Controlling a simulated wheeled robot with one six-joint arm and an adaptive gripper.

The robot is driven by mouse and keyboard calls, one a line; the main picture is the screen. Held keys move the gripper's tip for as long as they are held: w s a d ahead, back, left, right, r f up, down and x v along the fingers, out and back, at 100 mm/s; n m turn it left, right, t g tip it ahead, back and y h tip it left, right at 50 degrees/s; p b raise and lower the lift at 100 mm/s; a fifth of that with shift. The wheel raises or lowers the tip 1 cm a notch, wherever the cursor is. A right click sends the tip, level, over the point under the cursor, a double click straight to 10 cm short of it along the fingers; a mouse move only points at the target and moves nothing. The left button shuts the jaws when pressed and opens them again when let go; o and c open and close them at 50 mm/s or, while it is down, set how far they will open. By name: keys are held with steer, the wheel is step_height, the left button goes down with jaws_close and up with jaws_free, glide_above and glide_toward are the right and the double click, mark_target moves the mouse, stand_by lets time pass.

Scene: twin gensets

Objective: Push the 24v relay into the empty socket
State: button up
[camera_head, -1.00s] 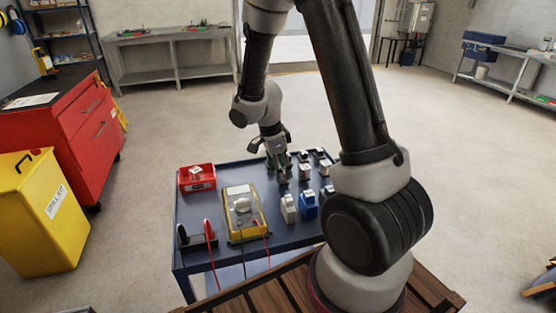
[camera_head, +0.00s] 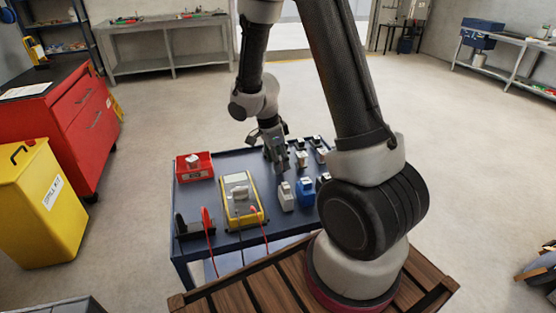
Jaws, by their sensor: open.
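My gripper (camera_head: 280,168) points down over the far middle of the blue cart top (camera_head: 235,253), and its jaws are open. Several small relay-like blocks stand on the cart. A white one (camera_head: 286,197) and a blue one (camera_head: 305,192) are in front of the gripper, to its right. Paler ones, such as this block (camera_head: 301,160), stand in a group right of the gripper. I cannot read any labels, so which is the 24v relay is unclear. The empty socket cannot be told apart at this size, and the jaws may hide part of the group.
A yellow multimeter (camera_head: 232,188) with test leads lies left of the blocks. A red bin (camera_head: 181,172) is at the cart's back left, and a dark stand with a red part (camera_head: 206,218) at its front left. A red cabinet (camera_head: 62,140) and yellow spill-kit bin (camera_head: 22,225) stand left.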

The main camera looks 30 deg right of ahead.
steer(key=c, duration=1)
steer(key=shift+r, duration=0.1)
steer(key=shift+d+v, duration=0.25)
steer(key=shift+v, duration=1)
steer(key=shift+d+v, duration=0.3)
steer(key=shift+v, duration=1)
steer(key=shift+d+v, duration=0.25)
steer(key=shift+v, duration=1)
steer(key=shift+s+r, duration=0.15)
steer(key=shift+r, duration=0.05)
